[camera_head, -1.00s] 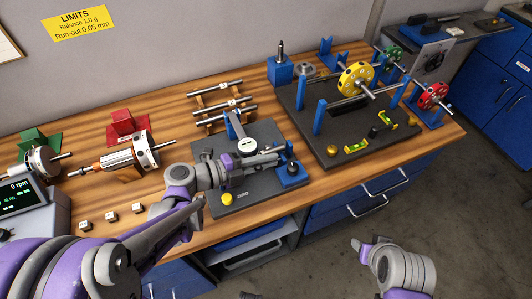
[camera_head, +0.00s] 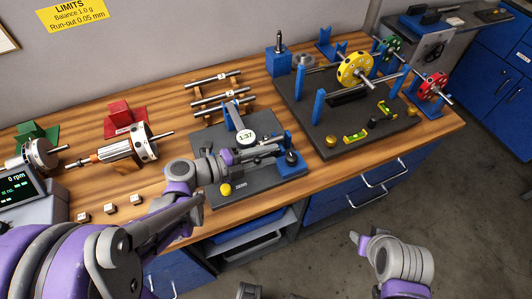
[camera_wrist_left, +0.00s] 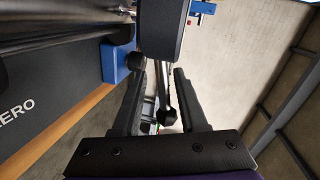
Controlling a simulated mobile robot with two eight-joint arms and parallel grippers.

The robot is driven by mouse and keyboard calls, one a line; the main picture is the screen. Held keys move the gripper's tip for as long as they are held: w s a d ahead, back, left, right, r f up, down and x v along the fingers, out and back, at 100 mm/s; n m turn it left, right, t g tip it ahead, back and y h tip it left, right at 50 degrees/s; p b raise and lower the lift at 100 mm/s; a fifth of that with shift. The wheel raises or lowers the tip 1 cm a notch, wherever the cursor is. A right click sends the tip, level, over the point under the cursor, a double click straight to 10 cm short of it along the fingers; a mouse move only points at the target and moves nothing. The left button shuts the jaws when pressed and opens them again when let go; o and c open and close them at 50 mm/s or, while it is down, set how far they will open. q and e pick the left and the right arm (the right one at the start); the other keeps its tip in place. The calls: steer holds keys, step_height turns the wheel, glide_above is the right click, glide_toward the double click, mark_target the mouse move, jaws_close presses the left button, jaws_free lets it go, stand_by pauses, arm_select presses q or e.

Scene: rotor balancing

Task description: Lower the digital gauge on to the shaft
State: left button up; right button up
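The digital gauge (camera_head: 245,136) has a round white face reading about 1.37 and sits by an upright grey arm on a dark base plate (camera_head: 215,146). My left gripper (camera_head: 272,152) is just in front of it, over the plate and beside a blue block with a black knob (camera_head: 291,158). In the left wrist view my two dark fingers stand apart, with a thin stem ending in a black ball (camera_wrist_left: 168,117) between them; a gap shows beside it. A metal cylinder (camera_wrist_left: 50,18), perhaps the shaft, crosses the upper left there. In the head view my forearm hides the shaft's seat.
A yellow button (camera_head: 225,188) is on the plate's near edge. Several metal rods (camera_head: 220,96) lie behind on wooden rests. To the right is a balancing stand with a yellow disc (camera_head: 355,70); small cubes (camera_head: 109,208) lie at the left.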

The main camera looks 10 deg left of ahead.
mark_target(255, 158)
arm_select(q)
steer(key=shift+a, duration=0.1)
steer(key=shift+a+r, duration=0.1)
steer(key=shift+a, duration=0.15)
steer(key=v, duration=0.2)
steer(key=shift+s+a, duration=0.2)
steer(key=shift+s, duration=0.05)
steer(key=p+v, duration=0.4)
steer(key=v, duration=0.3)
steer(key=shift+s, duration=0.35)
arm_select(e)
step_height(255, 158, up, 6)
steer(key=w, duration=0.2)
steer(key=shift+w, duration=0.2)
arm_select(q)
steer(key=shift+r, duration=0.15)
